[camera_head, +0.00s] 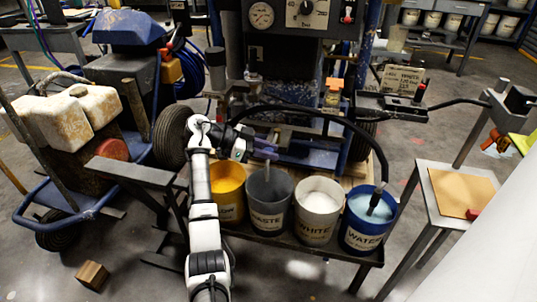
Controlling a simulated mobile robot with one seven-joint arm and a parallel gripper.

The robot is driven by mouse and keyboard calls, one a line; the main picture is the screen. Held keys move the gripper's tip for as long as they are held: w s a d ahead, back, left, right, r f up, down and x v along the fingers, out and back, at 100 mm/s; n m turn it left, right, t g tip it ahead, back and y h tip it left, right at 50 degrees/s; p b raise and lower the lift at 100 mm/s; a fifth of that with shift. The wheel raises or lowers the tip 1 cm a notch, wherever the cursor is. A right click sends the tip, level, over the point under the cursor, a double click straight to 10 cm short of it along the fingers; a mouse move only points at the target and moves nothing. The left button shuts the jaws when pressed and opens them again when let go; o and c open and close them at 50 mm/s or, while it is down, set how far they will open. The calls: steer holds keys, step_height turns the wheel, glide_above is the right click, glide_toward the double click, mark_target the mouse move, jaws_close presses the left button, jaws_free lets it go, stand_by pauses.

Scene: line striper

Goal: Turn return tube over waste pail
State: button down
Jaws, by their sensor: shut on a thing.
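My gripper (254,149) is at the end of my white and black arm, in front of the machine and above the pails. It is shut on a small thin part, most likely the return tube (266,156); the grip itself is small and partly hidden by my wrist. The tube's pale purple end shows just above the back of the grey waste pail (268,218), which is marked WASTE and looks dark and mostly empty inside. I cannot tell exactly whether the tube's mouth points into this pail.
A yellow-filled pail (229,190) stands left of the waste pail, a WHITE pail (317,220) and a blue WATER pail (362,236) right. A black hose (345,122) arches into the water pail. A cart (58,205) stands left, a small table (444,186) right.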

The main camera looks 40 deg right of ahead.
steer(key=shift+w+a, duration=0.1)
steer(key=shift+a, duration=0.05)
stand_by(0.3)
steer(key=c, duration=1.1)
jaws_free()
steer(key=v, duration=1.3)
steer(key=shift+w+r, duration=0.15)
steer(key=shift+w, duration=0.2)
steer(key=shift+a, duration=0.2)
